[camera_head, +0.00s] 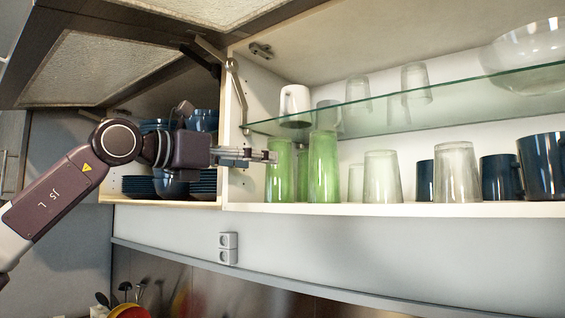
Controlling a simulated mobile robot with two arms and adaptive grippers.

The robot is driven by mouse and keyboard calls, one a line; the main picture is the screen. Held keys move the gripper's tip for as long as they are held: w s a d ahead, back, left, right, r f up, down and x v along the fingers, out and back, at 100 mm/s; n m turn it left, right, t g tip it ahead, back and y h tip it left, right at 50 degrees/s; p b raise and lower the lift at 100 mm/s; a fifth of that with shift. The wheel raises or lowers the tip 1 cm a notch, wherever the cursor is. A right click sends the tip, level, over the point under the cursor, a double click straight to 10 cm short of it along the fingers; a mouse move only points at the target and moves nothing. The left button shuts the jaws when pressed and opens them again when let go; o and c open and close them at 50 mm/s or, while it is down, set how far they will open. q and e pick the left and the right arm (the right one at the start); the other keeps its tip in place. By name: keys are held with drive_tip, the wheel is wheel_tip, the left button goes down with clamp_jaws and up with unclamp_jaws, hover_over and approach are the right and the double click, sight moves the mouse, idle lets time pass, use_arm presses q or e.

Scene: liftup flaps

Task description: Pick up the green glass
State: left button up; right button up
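Several tall green glasses stand upright on the lower shelf of the open wall cabinet, at its left end. The left green glass (279,185) and a larger-looking green glass (323,170) are in front, with another green glass (301,178) partly hidden between them. My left gripper (268,156) reaches in from the left, its fingers level and pointing right. The fingertips overlap the upper part of the left green glass in the picture. I cannot tell whether they touch it or how far apart the fingers are. My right gripper is out of view.
A glass shelf (400,112) above bears a white mug (294,104) and clear glasses. Clear glasses (382,176) and dark blue mugs (500,177) stand to the right. A divider wall (235,120) is close to my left gripper. The lifted flap (95,68) hangs above my arm.

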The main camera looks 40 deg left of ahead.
sight(280, 164)
use_arm(q)
drive_tip(key=shift+w+r+p, duration=0.1)
drive_tip(key=shift+w+p, duration=0.3)
drive_tip(key=shift+w, duration=0.8)
drive_tip(key=shift+w+d, duration=0.1)
drive_tip(key=shift+w, duration=0.45)
drive_tip(key=shift+w+p, duration=0.35)
drive_tip(key=shift+p, duration=0.25)
drive_tip(key=w, duration=0.1)
drive_tip(key=w+p, duration=0.2)
drive_tip(key=shift+w+a, duration=0.25)
drive_tip(key=shift+w, duration=0.15)
drive_tip(key=shift+w+d, duration=0.1)
drive_tip(key=shift+w, duration=0.1)
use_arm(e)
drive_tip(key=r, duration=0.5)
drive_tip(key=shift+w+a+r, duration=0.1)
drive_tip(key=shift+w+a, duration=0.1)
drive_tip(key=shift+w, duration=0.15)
use_arm(q)
drive_tip(key=shift+s, duration=0.15)
drive_tip(key=shift+c, duration=0.4)
